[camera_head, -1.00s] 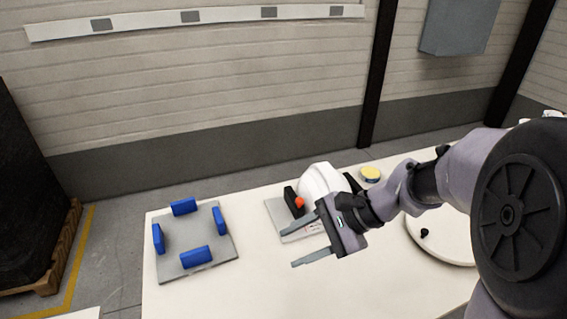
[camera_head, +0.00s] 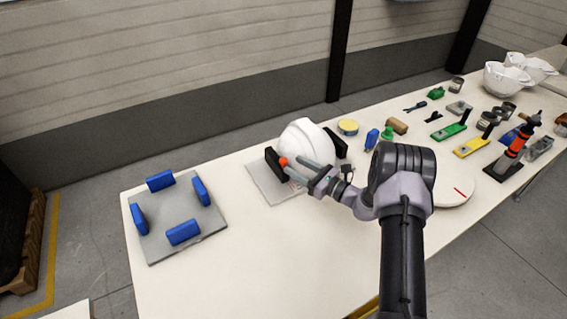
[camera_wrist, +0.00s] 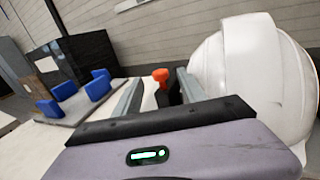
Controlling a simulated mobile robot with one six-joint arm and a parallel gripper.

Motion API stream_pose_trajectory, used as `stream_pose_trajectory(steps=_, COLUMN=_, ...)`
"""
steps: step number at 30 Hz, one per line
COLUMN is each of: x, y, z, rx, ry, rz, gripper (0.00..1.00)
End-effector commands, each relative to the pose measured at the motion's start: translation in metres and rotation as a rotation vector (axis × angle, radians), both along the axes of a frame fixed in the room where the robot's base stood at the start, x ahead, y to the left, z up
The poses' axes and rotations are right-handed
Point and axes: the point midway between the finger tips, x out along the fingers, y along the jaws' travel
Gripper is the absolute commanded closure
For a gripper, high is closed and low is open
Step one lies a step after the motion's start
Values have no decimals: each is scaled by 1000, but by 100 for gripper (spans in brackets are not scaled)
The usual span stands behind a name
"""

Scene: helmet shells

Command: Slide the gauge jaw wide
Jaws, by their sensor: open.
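The gauge is a grey plate (camera_head: 262,185) on the white table, with a black jaw (camera_head: 274,165) at its left and another black block (camera_head: 338,143) at its right. An orange-red knob (camera_head: 283,162) sits on the left jaw, and it also shows in the wrist view (camera_wrist: 161,74). A white helmet shell (camera_head: 303,141) stands between the blocks; it fills the right of the wrist view (camera_wrist: 255,70). My gripper (camera_head: 291,164) is open, its fingertips close to the knob. In the wrist view the knob appears between the fingers; I cannot tell if either touches it.
A grey plate (camera_head: 172,222) with several blue blocks stands at the left of the table. A yellow-topped tin (camera_head: 348,127) is behind the shell. A round white turntable (camera_head: 455,190), tools and more white shells (camera_head: 505,82) lie to the right. The front middle is clear.

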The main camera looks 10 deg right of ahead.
Motion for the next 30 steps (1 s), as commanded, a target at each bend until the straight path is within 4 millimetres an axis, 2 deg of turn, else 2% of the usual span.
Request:
stream_pose_trajectory(steps=4, x=23, y=21, z=-2, rx=-2, ry=-1, rz=4, gripper=52)
stream_pose_trajectory(steps=9, x=39, y=34, z=-1, rx=-2, ry=-1, rz=2, gripper=52)
stream_pose_trajectory(steps=20, x=43, y=37, z=0, rx=-1, ry=2, rz=1, gripper=52)
stream_pose_trajectory(steps=27, x=43, y=37, z=0, rx=-2, ry=1, rz=1, gripper=99)
stream_pose_trajectory(steps=30, x=43, y=37, z=0, rx=-2, ry=1, rz=1, gripper=100)
